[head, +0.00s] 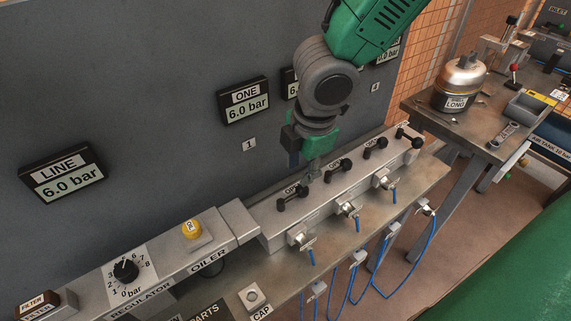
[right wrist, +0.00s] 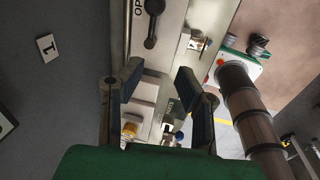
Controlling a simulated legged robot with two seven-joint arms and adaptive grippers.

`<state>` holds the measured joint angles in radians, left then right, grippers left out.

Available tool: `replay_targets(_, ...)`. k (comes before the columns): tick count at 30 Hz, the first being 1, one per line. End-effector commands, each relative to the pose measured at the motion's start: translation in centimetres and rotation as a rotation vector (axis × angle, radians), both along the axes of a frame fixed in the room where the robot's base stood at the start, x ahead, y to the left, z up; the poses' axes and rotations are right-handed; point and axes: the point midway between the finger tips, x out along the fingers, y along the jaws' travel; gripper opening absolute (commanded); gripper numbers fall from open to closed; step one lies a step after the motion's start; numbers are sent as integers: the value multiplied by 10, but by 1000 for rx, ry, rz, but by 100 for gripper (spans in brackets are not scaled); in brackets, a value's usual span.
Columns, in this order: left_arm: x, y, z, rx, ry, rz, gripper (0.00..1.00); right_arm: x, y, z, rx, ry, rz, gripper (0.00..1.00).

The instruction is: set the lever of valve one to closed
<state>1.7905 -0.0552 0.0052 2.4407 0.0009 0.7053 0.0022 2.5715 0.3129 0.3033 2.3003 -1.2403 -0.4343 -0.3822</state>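The lever of valve one (head: 292,198) is a black handle with round ends on the grey manifold (head: 262,222), nearest the oiler. It lies roughly along the manifold, beside a label partly reading OPEN. It also shows at the top of the right wrist view (right wrist: 152,24). My right gripper (head: 305,164) hangs just behind and above this lever, partly hidden by its own wrist. In the right wrist view its two blue-padded fingers (right wrist: 158,74) stand apart with nothing gripped between them. The lever lies beyond the fingertips, apart from them. My left gripper is not in view.
The wall display ONE (head: 244,101) reads 6.0 bar, above a tag marked 1 (head: 248,144). More black levers (head: 338,168) follow along the manifold to the right. Blue hoses (head: 410,270) hang in front. The yellow-topped oiler (head: 191,229) and the regulator knob (head: 126,270) stand left.

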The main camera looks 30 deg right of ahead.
Motion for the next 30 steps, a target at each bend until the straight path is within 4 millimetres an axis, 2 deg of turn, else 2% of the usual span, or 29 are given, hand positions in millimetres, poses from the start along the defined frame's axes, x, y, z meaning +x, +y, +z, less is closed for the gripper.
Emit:
replay_targets(1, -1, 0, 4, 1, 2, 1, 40, 4, -2, 9, -15, -17, 19, 30)
replay_targets(2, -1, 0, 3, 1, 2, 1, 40, 6, -3, 10, -22, -23, 28, 30)
replay_targets(5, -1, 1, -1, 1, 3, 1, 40, 9, -6, 2, -31, -28, 37, 30)
replay_targets(15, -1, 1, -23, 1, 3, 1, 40, 23, -19, -72, -12, -22, 33, 30)
replay_targets(21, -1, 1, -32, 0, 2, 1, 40, 30, -20, -108, -8, -22, 29, 30)
replay_targets(26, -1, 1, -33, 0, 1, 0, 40, 33, -15, -122, -14, -25, 32, 30)
replay_targets(30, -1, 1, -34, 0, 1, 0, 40, 35, -10, -126, -18, -26, 33, 30)
